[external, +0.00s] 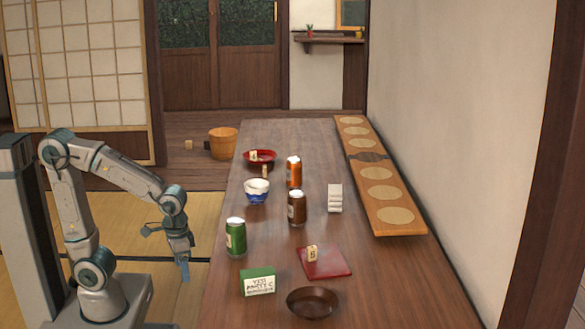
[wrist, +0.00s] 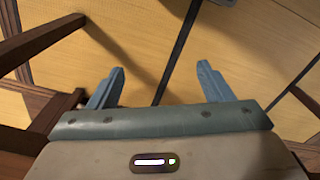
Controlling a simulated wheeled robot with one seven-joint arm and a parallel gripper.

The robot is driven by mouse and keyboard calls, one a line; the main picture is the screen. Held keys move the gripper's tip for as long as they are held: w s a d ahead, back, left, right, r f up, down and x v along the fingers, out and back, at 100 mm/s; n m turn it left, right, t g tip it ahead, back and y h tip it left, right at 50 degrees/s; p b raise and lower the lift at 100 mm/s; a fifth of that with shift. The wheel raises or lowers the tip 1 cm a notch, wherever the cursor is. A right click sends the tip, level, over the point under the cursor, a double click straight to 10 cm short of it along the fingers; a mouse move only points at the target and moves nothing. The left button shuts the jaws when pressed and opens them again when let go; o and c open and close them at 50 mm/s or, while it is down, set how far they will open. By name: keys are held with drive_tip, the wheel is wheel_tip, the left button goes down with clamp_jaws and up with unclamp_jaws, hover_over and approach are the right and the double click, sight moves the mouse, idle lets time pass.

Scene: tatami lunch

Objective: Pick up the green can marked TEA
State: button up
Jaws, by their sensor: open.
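The green can (external: 236,238) stands upright on the near left part of the long wooden table, close to its left edge. It has a light top and a pale label; I cannot read the marking at this size. My gripper (external: 185,272) hangs beside the table's left edge, left of the can and apart from it. In the wrist view my gripper (wrist: 160,85) is open with nothing between its two blue fingers. That view shows tatami floor and wooden legs below; the can is not in it.
On the table (external: 385,290) stand a brown can (external: 297,208), an orange can (external: 293,172), a blue-white bowl (external: 257,191), a green-white sign box (external: 258,283), a dark bowl (external: 313,303) and a red mat (external: 335,265). A long board (external: 400,228) lies along the right.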

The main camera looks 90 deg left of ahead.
drive_tip(key=w+d+r+n+p, duration=0.2)
drive_tip(key=w+r+n+p, duration=0.1)
drive_tip(key=r+p, duration=0.3)
drive_tip(key=w+d+r+n+g+p, duration=0.1)
drive_tip(key=w+r+n+p, duration=0.3)
drive_tip(key=r, duration=0.5)
drive_tip(key=w+d+r+n+p, duration=0.2)
drive_tip(key=r+n+p, duration=0.1)
drive_tip(key=r+p, duration=0.35)
drive_tip(key=n+p, duration=0.2)
drive_tip(key=n, duration=0.1)
approach(236, 237)
drive_tip(key=a+r, duration=0.1)
drive_tip(key=s+a+r, duration=0.1)
drive_tip(key=shift+s+a+r+t, duration=0.1)
drive_tip(key=shift+s+a+t, duration=0.2)
drive_tip(key=shift+a, duration=0.1)
drive_tip(key=shift+w+b, duration=0.25)
drive_tip(key=shift+b, duration=0.1)
wheel_tip(236, 237, down, 14)
drive_tip(key=b, duration=0.3)
drive_tip(key=shift+w+r, duration=0.1)
drive_tip(key=shift+r, duration=0.1)
drive_tip(key=c, duration=1)
